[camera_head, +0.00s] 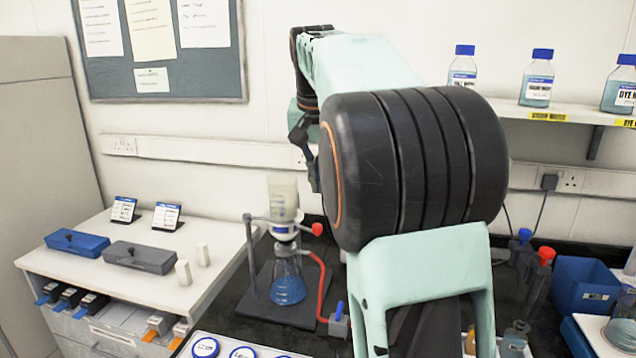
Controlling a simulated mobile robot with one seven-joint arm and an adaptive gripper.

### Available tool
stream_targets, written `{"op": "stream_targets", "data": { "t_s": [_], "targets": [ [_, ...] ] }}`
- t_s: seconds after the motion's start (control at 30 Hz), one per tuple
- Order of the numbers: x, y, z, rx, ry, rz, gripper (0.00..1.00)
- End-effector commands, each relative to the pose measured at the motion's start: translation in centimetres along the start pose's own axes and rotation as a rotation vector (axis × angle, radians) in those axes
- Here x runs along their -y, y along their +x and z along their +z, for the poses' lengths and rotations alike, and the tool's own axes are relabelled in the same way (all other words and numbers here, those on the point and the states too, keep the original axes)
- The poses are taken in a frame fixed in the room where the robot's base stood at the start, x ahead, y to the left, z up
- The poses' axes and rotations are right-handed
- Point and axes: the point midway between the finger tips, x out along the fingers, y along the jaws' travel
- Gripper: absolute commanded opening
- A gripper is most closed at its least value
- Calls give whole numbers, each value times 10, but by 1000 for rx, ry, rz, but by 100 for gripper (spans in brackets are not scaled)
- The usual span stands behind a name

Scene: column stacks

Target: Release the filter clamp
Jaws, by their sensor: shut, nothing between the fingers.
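The filter set-up stands on a dark base (262,300) on the dark bench, left of my arm. A conical flask (288,284) holds blue liquid. A pale, cloudy funnel cup (283,194) sits upright above it. The filter clamp, with a red knob (317,229) on its right side, is around the joint below the cup. An upright rod (250,255) stands to the left. My gripper (314,184) is shut and empty, above and right of the clamp, apart from it. My dark arm joint hides part of the gripper.
A red hose (325,285) runs from the flask to a blue-handled valve (339,318). A white counter (75,262) on the left bears blue and grey cases and small white blocks. Labelled bottles (537,80) stand on the right shelf. A blue bin (582,285) is at right.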

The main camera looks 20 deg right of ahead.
Motion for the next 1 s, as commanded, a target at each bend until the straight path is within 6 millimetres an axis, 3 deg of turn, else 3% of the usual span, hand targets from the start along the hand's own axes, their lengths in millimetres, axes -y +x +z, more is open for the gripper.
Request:
{"op": "stream_targets", "data": {
  "t_s": [0.3, 0.6, 1.0],
  "targets": [
    [-1, 72, 1, 3, 1, 2, 0],
    [0, 58, 33, -1, 0, 0, 0],
    [0, 56, 39, 0, 1, 0, 0]
  ]
}}
